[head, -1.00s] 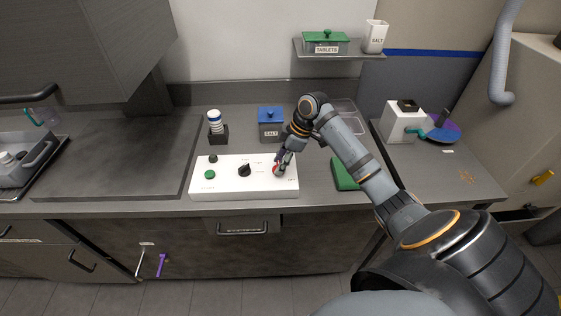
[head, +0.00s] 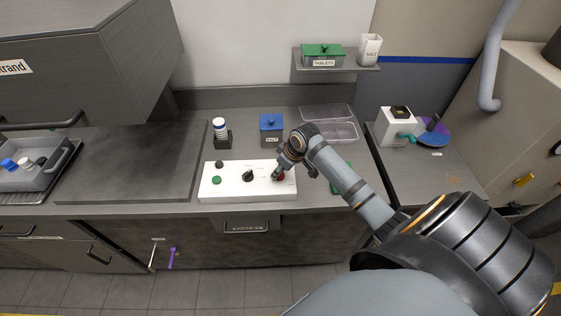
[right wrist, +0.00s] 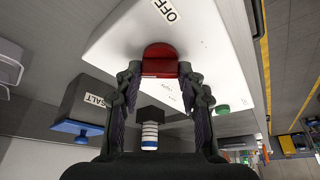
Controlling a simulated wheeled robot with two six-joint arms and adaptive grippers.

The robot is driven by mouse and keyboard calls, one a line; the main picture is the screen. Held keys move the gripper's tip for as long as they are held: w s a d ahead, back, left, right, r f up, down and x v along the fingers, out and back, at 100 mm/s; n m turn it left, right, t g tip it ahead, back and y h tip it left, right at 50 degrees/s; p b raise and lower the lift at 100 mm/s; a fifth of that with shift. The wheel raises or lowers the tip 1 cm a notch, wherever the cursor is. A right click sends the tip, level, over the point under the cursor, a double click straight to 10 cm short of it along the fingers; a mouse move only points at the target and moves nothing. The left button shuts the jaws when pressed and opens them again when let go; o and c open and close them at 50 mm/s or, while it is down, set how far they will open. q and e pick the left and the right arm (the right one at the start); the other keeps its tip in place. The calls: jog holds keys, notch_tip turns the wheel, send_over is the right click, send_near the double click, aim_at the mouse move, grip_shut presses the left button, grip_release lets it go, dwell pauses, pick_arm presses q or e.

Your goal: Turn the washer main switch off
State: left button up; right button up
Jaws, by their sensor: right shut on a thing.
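The white control panel (head: 225,192) lies on the counter. Its red main switch (right wrist: 160,58) is a rotary knob at the panel's right end; in the head view it shows only partly (head: 281,177) behind my gripper. My right gripper (right wrist: 160,72) is shut on the red knob, one finger on each side. In the head view the right gripper (head: 277,174) reaches down to the panel from the right. The knob's exact angle is hard to tell. My left gripper is not in view.
The panel also carries a black knob (head: 248,176) and a green button (head: 216,180). A blue-lidded salt box (head: 271,130) and a blue-and-white capped item (head: 221,130) stand behind it. A shelf (head: 335,67) hangs above.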

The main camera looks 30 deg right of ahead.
jog(key=m+p, duration=0.1)
jog(key=m+h+p, duration=0.1)
jog(key=m+p, duration=0.1)
jog(key=shift+a+r, duration=0.15)
jog(key=shift+r, duration=0.15)
jog(key=shift+f+m+h+p, duration=0.1)
jog(key=shift+m+h+p, duration=0.3)
jog(key=shift+m+p, duration=0.3)
jog(key=shift+a+f+m+h, duration=0.1)
jog(key=shift+m+h, duration=0.2)
jog(key=shift+m, duration=0.7)
jog(key=shift+m+h, duration=0.7)
jog(key=shift+m, duration=1.1)
jog(key=o, duration=1.2)
jog(key=shift+f, duration=0.1)
jog(key=shift+c, duration=0.2)
